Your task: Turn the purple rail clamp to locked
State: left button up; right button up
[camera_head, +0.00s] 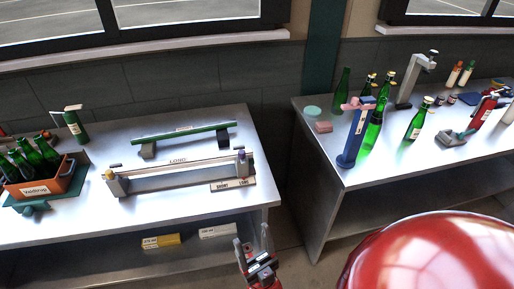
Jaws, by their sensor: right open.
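The purple rail clamp (241,156) is a small purple piece at the right end of a grey rail fixture on the left bench. It is too small to tell which way it is turned. The fixture's long bar (180,168) carries a "LONG" label, and a "SHORT / LONG" plate (233,185) lies at its right front. My right gripper (254,240) is open and empty, in front of the bench's right front edge, well apart from the clamp. My left gripper is not in view.
A yellow piece (109,174) sits at the fixture's left end. A green bar (185,132) on supports stands behind it. A crate of green bottles (68,183) is at left. A gap separates the left bench from the right bench (335,205), which holds bottles and tools.

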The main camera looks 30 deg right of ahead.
aim_at(242, 153)
jog(key=k+l, duration=0.1)
jog(key=l, duration=0.7)
jog(key=l+z, duration=0.1)
jog(key=l, duration=0.7)
jog(key=k+j+z, duration=0.15)
jog(key=j, duration=0.25)
jog(key=j+z, duration=0.15)
jog(key=j, duration=0.3)
jog(key=k+j+z, duration=0.15)
jog(key=j, duration=0.25)
jog(key=i, duration=0.5)
